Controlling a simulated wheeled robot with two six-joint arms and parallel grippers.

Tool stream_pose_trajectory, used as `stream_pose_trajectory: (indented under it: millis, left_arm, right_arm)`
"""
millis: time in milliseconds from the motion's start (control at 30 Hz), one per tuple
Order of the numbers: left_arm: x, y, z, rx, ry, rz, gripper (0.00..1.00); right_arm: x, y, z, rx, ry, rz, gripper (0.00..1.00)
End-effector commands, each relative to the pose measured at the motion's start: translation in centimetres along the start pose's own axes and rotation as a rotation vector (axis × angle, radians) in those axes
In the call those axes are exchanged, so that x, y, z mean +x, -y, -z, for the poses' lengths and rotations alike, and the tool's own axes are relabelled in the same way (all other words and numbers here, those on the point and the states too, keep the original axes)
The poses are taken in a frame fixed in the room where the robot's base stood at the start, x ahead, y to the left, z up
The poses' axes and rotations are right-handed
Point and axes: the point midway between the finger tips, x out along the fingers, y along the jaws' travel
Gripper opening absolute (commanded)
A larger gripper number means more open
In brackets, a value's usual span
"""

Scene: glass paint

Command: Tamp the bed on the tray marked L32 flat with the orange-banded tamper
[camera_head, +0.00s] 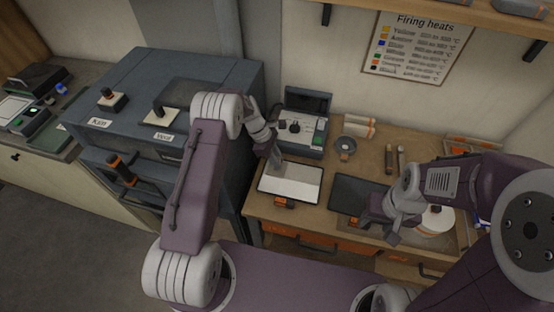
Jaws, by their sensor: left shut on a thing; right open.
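A tray with a pale bed (300,183) lies on the wooden bench, with a small orange tag at its front edge. Its marking is too small to read. My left gripper (273,153) is shut on a grey tool (276,162) at the tray's back left corner. I cannot make out an orange band on the tool, nor whether it touches the bed. A dark tray (352,192) with another orange tag lies to the right. My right gripper (381,218) is open and empty over that tray's right front side.
A grey kiln (190,75) stands left of the bench, with a handle on its front. A small machine (303,122) stands behind the pale tray. A cup (347,146), rolls and small bottles are at the back. A white round container (436,220) sits right.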

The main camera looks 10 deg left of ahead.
Motion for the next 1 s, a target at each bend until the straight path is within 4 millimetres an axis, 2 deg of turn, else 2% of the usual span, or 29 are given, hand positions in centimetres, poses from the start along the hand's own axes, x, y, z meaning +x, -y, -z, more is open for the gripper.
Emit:
stream_pose_trajectory:
  millis: [1000]
  left_arm:
    - [0.52,-0.01,0.22,0.000,0.000,0.000,0.00]
  right_arm:
    - [0.33,-0.01,-0.03,0.000,0.000,0.000,0.48]
